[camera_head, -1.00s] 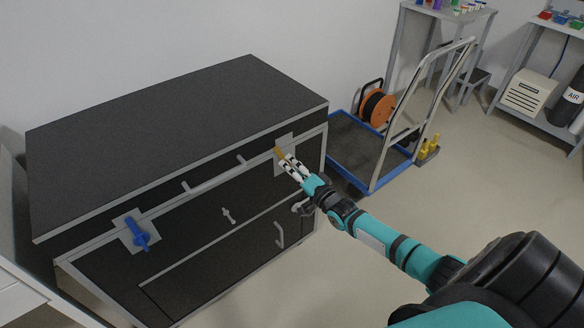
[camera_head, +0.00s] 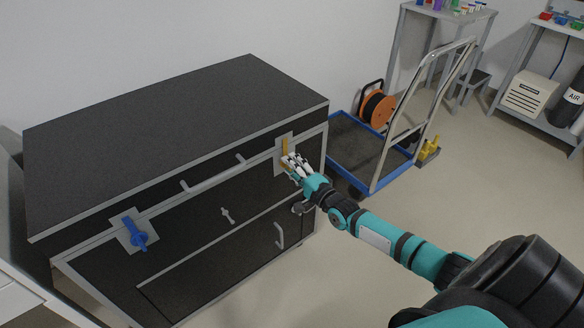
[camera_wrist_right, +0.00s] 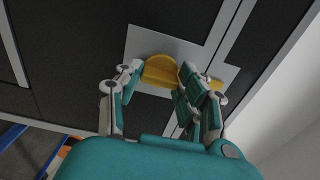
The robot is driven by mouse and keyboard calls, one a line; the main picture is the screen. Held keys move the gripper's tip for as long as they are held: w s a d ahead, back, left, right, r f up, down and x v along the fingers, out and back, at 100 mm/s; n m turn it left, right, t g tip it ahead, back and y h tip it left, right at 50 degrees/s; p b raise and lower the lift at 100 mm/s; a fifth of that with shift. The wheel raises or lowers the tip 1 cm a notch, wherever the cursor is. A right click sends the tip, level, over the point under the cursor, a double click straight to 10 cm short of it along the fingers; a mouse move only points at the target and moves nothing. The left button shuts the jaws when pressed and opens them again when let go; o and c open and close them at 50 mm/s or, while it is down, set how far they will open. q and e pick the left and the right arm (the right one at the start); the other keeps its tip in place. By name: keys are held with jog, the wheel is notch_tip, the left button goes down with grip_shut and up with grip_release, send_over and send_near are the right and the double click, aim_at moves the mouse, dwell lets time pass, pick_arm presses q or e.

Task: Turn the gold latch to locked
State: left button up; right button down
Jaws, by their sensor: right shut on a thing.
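The gold latch (camera_head: 285,144) sits on a grey plate near the right end of the dark chest's front. Its visible upper part stands nearly upright in the head view. My right gripper (camera_head: 292,162) is at the latch, with its fingers around the lower part and hiding some of it. In the right wrist view the gold latch (camera_wrist_right: 160,70) lies between the two fingers of my right gripper (camera_wrist_right: 162,78), which is shut on it. A smaller gold piece shows past the right finger. My left gripper is not in view.
The dark chest (camera_head: 180,125) also carries a blue latch (camera_head: 138,236) at its left, a long grey handle (camera_head: 215,177) and a lower drawer handle (camera_head: 279,235). A blue-edged trolley (camera_head: 352,147) with an orange reel (camera_head: 376,108) stands right of it.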

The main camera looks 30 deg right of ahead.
jog(key=c, duration=0.8)
grip_release()
jog(key=s+d, duration=0.1)
jog(key=s, duration=1.1)
